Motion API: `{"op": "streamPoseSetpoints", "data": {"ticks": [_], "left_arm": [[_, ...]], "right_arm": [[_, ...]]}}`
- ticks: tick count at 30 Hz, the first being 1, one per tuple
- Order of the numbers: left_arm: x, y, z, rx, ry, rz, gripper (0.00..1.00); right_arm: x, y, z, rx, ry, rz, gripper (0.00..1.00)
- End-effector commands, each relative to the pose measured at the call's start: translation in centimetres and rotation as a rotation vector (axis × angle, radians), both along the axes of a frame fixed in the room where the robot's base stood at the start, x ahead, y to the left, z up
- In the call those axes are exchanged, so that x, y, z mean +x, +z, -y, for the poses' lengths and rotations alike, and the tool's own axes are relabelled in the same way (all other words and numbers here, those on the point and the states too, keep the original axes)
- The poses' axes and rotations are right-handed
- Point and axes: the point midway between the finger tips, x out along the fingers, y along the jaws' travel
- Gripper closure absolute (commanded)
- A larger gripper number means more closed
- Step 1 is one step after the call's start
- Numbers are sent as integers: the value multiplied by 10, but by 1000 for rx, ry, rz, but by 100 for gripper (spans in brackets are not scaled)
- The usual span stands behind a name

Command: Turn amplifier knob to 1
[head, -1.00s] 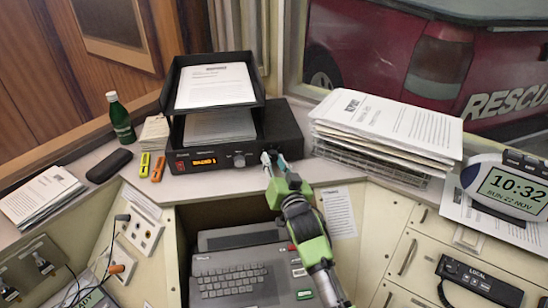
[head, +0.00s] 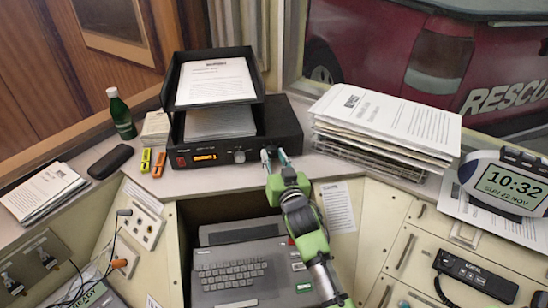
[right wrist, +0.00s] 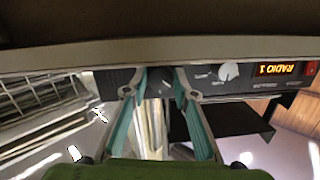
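The amplifier (head: 283,126) is a black box on the desk, with an orange display (head: 204,157) and a pale round knob (head: 239,156) on its front. In the right wrist view the picture is upside down; the display (right wrist: 276,69) reads RADIO 1 and the pale knob (right wrist: 228,71) is right of the fingers. My right gripper (head: 275,155) is at the right part of the amplifier's front. In the wrist view its teal fingers (right wrist: 160,84) are apart, with a dark round shape between the tips, possibly another knob. Contact cannot be told. My left gripper is not in view.
A black paper tray (head: 214,98) stands on the amplifier. A paper stack (head: 385,125) on a wire rack is close on the right. A keyboard unit (head: 235,275) sits below.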

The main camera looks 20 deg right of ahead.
Motion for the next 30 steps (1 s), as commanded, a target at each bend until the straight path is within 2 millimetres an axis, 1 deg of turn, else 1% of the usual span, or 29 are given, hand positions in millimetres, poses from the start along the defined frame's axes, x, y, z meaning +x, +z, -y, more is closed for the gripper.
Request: {"op": "streamPoseSetpoints", "data": {"ticks": [10,14,17,24,27,30], "left_arm": [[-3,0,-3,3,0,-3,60],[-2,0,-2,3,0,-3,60],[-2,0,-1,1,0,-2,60],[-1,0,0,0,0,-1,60],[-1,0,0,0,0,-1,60],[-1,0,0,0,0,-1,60]], "right_arm": [[-1,0,0,0,0,0,68],[-9,0,0,1,0,0,68],[-23,1,-1,1,0,-1,68],[-73,5,-4,1,0,-2,68],[-91,7,-4,0,-1,-2,68],[-105,8,-5,1,0,-1,68]]}}
